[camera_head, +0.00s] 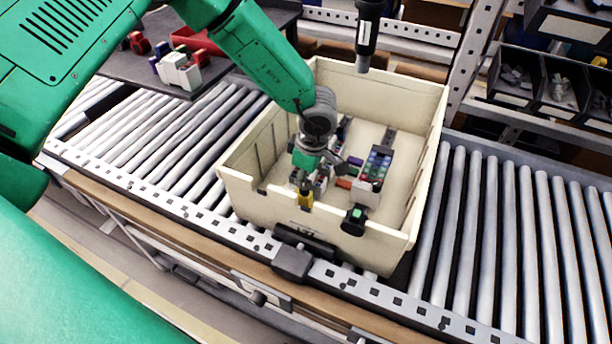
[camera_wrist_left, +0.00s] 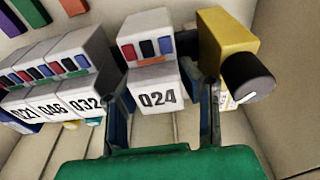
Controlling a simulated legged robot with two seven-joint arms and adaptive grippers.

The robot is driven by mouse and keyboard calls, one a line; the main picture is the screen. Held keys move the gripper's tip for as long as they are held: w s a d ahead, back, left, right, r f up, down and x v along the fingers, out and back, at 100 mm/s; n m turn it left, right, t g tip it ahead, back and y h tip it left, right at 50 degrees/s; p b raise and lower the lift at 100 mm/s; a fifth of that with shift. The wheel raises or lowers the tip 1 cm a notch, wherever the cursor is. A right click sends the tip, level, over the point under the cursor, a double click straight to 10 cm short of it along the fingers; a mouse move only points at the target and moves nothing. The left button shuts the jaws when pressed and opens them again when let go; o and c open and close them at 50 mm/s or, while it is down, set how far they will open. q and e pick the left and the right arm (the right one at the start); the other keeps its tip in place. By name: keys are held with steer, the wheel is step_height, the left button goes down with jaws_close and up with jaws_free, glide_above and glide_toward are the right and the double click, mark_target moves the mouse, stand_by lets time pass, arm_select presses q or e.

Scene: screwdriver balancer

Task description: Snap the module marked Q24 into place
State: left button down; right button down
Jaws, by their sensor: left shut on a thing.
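The module marked Q24 (camera_wrist_left: 157,98) is white with dark blue and red inserts on top. In the left wrist view it sits between the two fingers of my left gripper (camera_wrist_left: 163,112), which is shut on it. In the head view my left gripper (camera_head: 312,165) reaches down into the cream bin (camera_head: 245,190) and hides most of the module. White modules marked Q21, Q46 and Q32 (camera_wrist_left: 78,98) stand in a row to its left. A yellow block (camera_wrist_left: 226,45) with a black knob (camera_wrist_left: 248,78) stands to its right. I cannot tell whether Q24 is fully seated.
A dark screwdriver (camera_head: 367,35) hangs above the bin's far side. Roller conveyor (camera_head: 510,240) extends on both sides. Parts bins (camera_head: 555,85) are at the far right.

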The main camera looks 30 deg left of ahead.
arm_select(q)
steer(key=shift+s+a+f, duration=0.15)
steer(key=shift+a+f, duration=0.1)
steer(key=shift+a, duration=0.05)
stand_by(0.5)
steer(key=shift+a+p, duration=0.1)
steer(key=shift+p, duration=0.3)
steer(key=shift+w+r, duration=0.2)
steer(key=shift+w, duration=0.3)
steer(key=shift+p, duration=0.35)
steer(key=c, duration=1.4)
jaws_free()
steer(key=shift+c, duration=0.2)
steer(key=o, duration=0.4)
steer(key=shift+r, duration=0.1)
steer(key=shift+s, duration=0.2)
